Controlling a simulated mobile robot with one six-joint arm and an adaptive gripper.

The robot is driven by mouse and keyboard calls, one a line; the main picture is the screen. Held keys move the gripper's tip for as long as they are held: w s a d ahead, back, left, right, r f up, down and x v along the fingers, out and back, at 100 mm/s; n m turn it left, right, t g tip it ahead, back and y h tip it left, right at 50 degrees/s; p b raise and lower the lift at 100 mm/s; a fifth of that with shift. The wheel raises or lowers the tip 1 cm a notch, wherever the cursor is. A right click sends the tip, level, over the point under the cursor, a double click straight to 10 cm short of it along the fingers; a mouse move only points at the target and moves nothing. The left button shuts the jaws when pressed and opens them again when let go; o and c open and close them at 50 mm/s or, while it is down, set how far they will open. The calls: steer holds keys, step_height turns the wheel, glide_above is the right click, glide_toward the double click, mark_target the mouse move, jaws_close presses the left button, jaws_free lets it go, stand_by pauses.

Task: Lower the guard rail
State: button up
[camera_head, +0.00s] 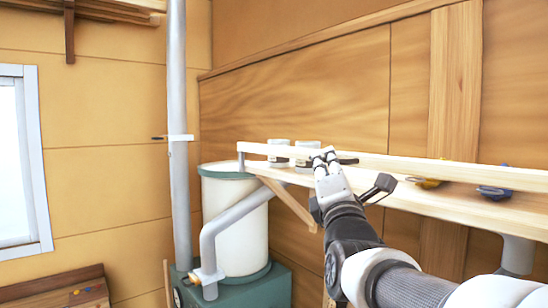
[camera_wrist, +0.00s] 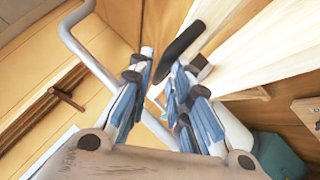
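The guard rail (camera_head: 400,166) is a long pale wooden bar along the front edge of a wall shelf (camera_head: 405,192). It stands raised at its left end on a grey post (camera_head: 241,160). The pale wood shows at the upper right of the wrist view (camera_wrist: 245,55). My gripper (camera_head: 325,156) is at the rail, with a small gap between its fingertips (camera_wrist: 163,62). A dark bar-like handle (camera_wrist: 180,52) lies at or just beyond that gap; it also shows beside the fingers in the head view (camera_head: 348,161). I cannot tell whether the fingers touch it.
Pale jars (camera_head: 279,150) stand behind the rail. Yellow (camera_head: 428,183) and blue (camera_head: 493,192) items lie on the shelf at right. A white cylinder (camera_head: 235,222) with a grey pipe (camera_head: 228,222) stands below left. A vertical grey pipe (camera_head: 177,100) rises near the corner.

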steer(key=shift+w+r, duration=0.15)
steer(key=shift+w, duration=0.1)
steer(key=shift+c, duration=0.4)
jaws_close()
